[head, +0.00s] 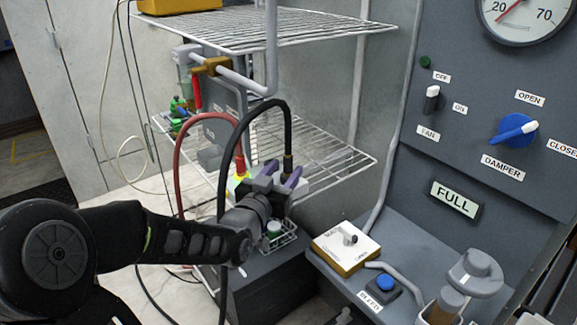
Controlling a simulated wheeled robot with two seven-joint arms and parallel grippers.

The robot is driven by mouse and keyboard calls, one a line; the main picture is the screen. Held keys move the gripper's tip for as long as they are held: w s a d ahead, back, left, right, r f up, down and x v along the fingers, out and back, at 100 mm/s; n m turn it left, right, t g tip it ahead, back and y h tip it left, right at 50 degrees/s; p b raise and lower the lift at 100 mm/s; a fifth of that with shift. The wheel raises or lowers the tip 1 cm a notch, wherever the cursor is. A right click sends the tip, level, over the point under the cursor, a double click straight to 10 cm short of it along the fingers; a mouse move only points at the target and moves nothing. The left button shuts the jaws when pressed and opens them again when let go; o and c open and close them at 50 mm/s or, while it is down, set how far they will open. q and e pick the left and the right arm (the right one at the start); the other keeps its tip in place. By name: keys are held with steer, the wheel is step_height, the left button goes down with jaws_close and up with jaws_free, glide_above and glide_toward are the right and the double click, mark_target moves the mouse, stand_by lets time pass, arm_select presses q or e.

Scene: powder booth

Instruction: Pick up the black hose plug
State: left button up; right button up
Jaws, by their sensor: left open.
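The black hose (246,117) arches over and comes down to a dark plug (288,163), which is upright at its end. My left gripper (281,173) has purple fingertips and is open at the plug's lower part. The fingers hide the bottom of the plug and what it sits in. I cannot tell whether either finger touches it. My right gripper is not in view.
A red hose (180,140) ends in a red plug (239,162) just left of my gripper. Wire shelves (260,28) stand above and behind. A small wire basket (284,237) is below. The control panel (460,110) and a ledge with a white-topped box (345,247) are at right.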

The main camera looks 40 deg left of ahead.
arm_select(q)
steer(key=shift+w+a, duration=0.1)
steer(key=shift+w, duration=0.4)
steer(key=shift+p+x, duration=0.5)
steer(key=shift+x, duration=2.15)
steer(key=shift+a, duration=0.15)
steer(key=shift+s, duration=0.1)
steer(key=shift+c, duration=0.6)
jaws_close()
